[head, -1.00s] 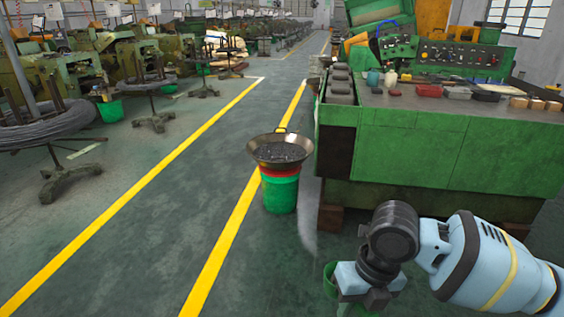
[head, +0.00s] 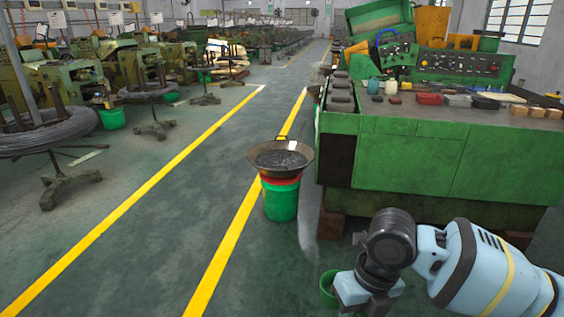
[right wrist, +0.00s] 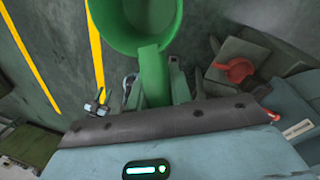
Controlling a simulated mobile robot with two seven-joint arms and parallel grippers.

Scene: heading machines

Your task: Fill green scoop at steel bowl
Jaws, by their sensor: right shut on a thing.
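The steel bowl (head: 268,172) is a wide, shallow pan with dark small pieces in it. It sits on a red and green bucket (head: 281,201) on the floor near the middle of the head view. The green scoop (head: 327,287) shows partly at the bottom of the head view, beside my right gripper. In the right wrist view, the scoop's round cup (right wrist: 120,42) is at the top, and its handle is between the fingers of my right gripper (right wrist: 155,82), which is shut on it. The cup's visible inside looks empty. The scoop is apart from the bowl. My left gripper is out of view.
A green machine bench (head: 410,160) with containers and blocks on top stands right of the bowl. Yellow floor lines (head: 235,232) run along the aisle. The aisle floor left of the bowl is clear. Machines and a wire coil (head: 45,135) stand at far left.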

